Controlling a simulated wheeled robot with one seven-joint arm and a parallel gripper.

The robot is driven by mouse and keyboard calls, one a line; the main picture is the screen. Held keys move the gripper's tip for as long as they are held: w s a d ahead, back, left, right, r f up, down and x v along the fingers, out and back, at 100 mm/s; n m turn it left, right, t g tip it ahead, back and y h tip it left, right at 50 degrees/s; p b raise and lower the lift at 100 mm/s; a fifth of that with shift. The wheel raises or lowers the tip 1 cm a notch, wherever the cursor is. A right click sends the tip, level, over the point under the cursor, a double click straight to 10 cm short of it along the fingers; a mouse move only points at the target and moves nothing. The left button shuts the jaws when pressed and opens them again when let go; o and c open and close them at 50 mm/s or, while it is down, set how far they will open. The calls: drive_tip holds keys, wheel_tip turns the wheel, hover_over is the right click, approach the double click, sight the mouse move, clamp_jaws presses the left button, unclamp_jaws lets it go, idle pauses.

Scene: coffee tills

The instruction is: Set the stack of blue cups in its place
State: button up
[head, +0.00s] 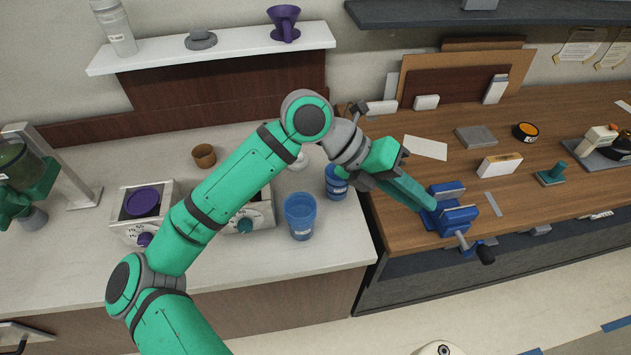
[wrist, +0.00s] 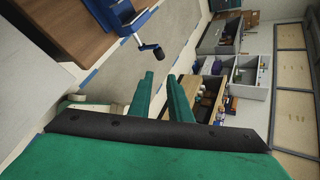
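Two blue cup shapes stand on the pale counter near its right end in the head view. The rear one (head: 336,184) shows more than one band and looks like a stack, partly hidden by my arm. The front one (head: 300,216) is wide, upright and labelled; I cannot tell whether it is one cup or several nested. My gripper (head: 432,205) is to the right of both, apart from them, over the wooden bench by a blue vise. In the wrist view its two green fingers (wrist: 161,78) are apart with nothing between them.
The blue vise (head: 450,212) sits at the bench's front edge. Two boxy units with knobs, one with a purple lid (head: 142,202), and a brown cup (head: 204,155) stand on the counter (head: 340,245). A shelf (head: 215,48) hangs above. The counter's front right is clear.

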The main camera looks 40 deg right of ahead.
drive_tip(key=w+a+f+n+t+y, duration=0.1)
drive_tip(key=w+a+f+t+y, duration=0.25)
drive_tip(key=w, duration=0.45)
drive_tip(key=n+t+y, duration=0.2)
drive_tip(key=t+y, duration=0.1)
drive_tip(key=t, duration=0.2)
hover_over(316, 210)
drive_tip(key=shift+f+h, duration=0.25)
drive_tip(key=shift+f, duration=0.05)
wheel_tip(316, 210, down, 8)
drive_tip(key=shift+f, duration=0.1)
drive_tip(key=shift+r, duration=0.2)
clamp_jaws()
